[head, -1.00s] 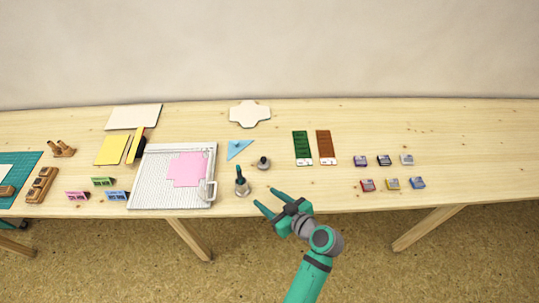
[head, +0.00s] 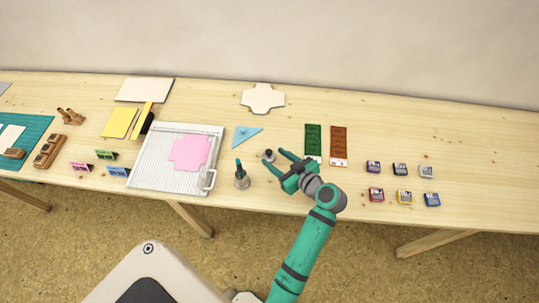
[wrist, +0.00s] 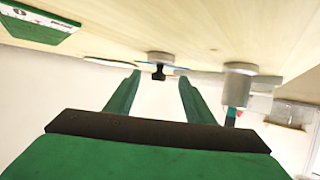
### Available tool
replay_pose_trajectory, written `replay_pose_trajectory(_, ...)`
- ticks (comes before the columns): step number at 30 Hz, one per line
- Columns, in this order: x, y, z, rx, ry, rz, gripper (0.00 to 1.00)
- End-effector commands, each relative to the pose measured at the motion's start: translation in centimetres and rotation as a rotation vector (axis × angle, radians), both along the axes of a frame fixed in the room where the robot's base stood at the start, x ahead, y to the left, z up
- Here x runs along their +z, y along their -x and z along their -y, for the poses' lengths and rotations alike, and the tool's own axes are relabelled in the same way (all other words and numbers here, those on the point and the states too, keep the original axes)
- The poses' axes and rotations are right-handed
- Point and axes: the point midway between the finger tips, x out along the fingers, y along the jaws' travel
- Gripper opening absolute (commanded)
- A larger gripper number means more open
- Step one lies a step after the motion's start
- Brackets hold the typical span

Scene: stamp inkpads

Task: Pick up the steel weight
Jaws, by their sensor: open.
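The steel weight (head: 268,157) is a small grey cylinder with a dark knob, upright on the table. It also shows in the wrist view (wrist: 160,57), upside down, centred beyond the fingertips. My gripper (head: 274,159) is open and empty. Its two teal fingers point at the weight, with the tips close to it in the head view; I cannot tell the exact gap. The fingers also show in the wrist view (wrist: 160,80), one on each side of the weight's line.
A grey pot with a teal handle (head: 242,180) stands just left of the fingers, also at right in the wrist view (wrist: 239,72). A blue triangle (head: 246,136) lies behind. Green (head: 313,140) and brown (head: 338,143) panels lie to the right. A white board (head: 150,180) is further left.

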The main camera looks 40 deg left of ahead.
Motion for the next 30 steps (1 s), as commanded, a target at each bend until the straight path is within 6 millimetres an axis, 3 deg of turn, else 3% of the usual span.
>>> replay_pose_trajectory(12,-2.3,-1.1,-3.8,-0.003,0.0,0.0,0.49)
replay_pose_trajectory(22,-2.6,-1.2,-4.3,-0.004,0.0,0.001,0.49)
replay_pose_trajectory(27,-2.6,-1.2,-4.3,-0.004,0.0,0.0,0.08)
replay_pose_trajectory(30,-2.5,-1.2,-4.3,-0.004,-0.001,0.001,0.05)
